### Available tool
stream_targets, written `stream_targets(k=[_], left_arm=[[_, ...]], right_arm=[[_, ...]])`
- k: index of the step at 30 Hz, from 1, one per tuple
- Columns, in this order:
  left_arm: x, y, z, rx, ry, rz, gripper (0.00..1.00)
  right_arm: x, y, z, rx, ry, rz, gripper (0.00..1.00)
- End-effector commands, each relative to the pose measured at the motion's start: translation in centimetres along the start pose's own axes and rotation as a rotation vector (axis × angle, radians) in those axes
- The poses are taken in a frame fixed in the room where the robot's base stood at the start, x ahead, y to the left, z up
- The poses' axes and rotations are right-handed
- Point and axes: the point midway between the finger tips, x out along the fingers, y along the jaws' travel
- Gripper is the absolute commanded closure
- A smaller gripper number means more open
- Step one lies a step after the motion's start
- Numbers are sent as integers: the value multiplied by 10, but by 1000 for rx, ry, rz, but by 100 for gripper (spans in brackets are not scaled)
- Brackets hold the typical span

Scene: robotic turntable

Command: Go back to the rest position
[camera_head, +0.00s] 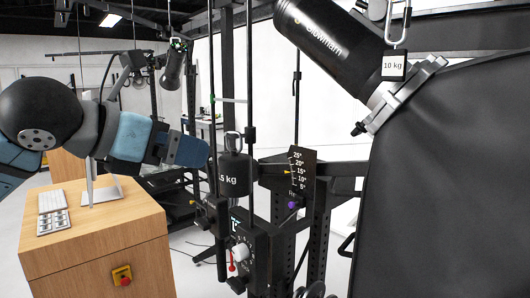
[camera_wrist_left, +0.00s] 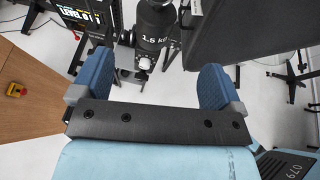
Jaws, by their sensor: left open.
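My left gripper (camera_head: 192,151) reaches in from the left in the head view, left of the dark weight marked in kg (camera_head: 234,180). In the left wrist view its two blue fingers (camera_wrist_left: 157,68) stand wide apart. The space between them holds nothing. The weight, marked 1.5 kg there (camera_wrist_left: 154,28), hangs beyond the fingers with a control box and white knob (camera_wrist_left: 144,62) below it. I cannot see any contact between the gripper and these things. My right gripper is in neither view.
A big black panel (camera_head: 450,190) and a black studio lamp (camera_head: 325,40) fill the right. Thin vertical rods stand near the gripper.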

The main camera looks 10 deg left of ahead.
Motion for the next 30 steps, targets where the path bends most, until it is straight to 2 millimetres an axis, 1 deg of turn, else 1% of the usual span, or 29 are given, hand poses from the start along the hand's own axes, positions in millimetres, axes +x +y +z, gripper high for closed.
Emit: stream_targets(k=[2,5,9,11,15,19,23,24,26,27,29,30], left_arm=[[14,-2,-15,-77,20,-11,7],[38,-6,-41,-240,46,-20,7],[69,-10,-84,-532,84,-17,7],[81,-12,-103,-662,97,-10,7],[102,-16,-151,-978,127,24,7],[116,-19,-198,-1283,149,83,7],[124,-21,-248,-1596,160,169,7],[125,-22,-264,-1693,158,202,7],[125,-22,-290,-1839,154,261,7],[124,-23,-307,-1935,147,303,7],[121,-24,-333,-2079,132,374,7],[118,-25,-351,-2173,119,428,7]], right_arm=[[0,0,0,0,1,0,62],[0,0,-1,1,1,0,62],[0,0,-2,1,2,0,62],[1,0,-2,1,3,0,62],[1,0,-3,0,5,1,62],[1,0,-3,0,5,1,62],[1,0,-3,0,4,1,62],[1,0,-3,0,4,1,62],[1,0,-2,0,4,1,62],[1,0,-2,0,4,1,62],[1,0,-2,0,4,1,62],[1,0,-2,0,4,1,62]])
